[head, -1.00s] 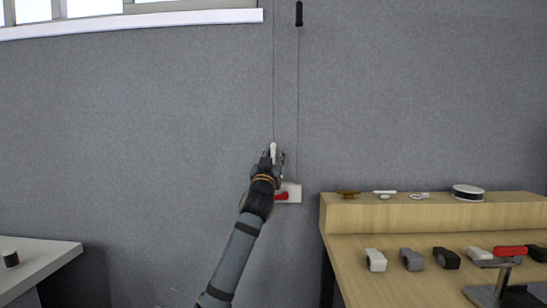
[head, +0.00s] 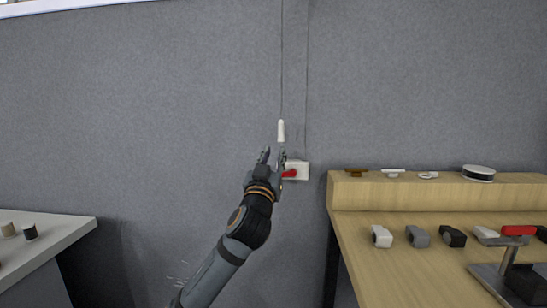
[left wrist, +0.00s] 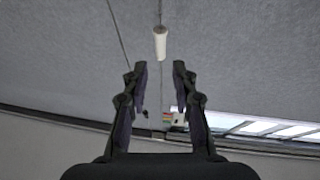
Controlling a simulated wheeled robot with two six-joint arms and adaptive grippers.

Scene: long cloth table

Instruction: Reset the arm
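My left gripper (head: 272,157) is raised in front of the grey wall, with its fingers apart and nothing between them. A white pull handle (head: 281,131) hangs on a thin cord just above and beyond the fingertips, apart from them in the head view. In the left wrist view the white handle (left wrist: 160,44) shows beyond the open fingers (left wrist: 158,66). A white wall box with a red lever (head: 289,173) is just right of the gripper, partly hidden by it. My right gripper is in neither view.
A wooden table (head: 350,246) stands at right, with a raised shelf (head: 420,194) bearing small fittings and a round white-rimmed thing (head: 478,173). A pale table (head: 60,237) with small cylinders is at left. The wall between is clear.

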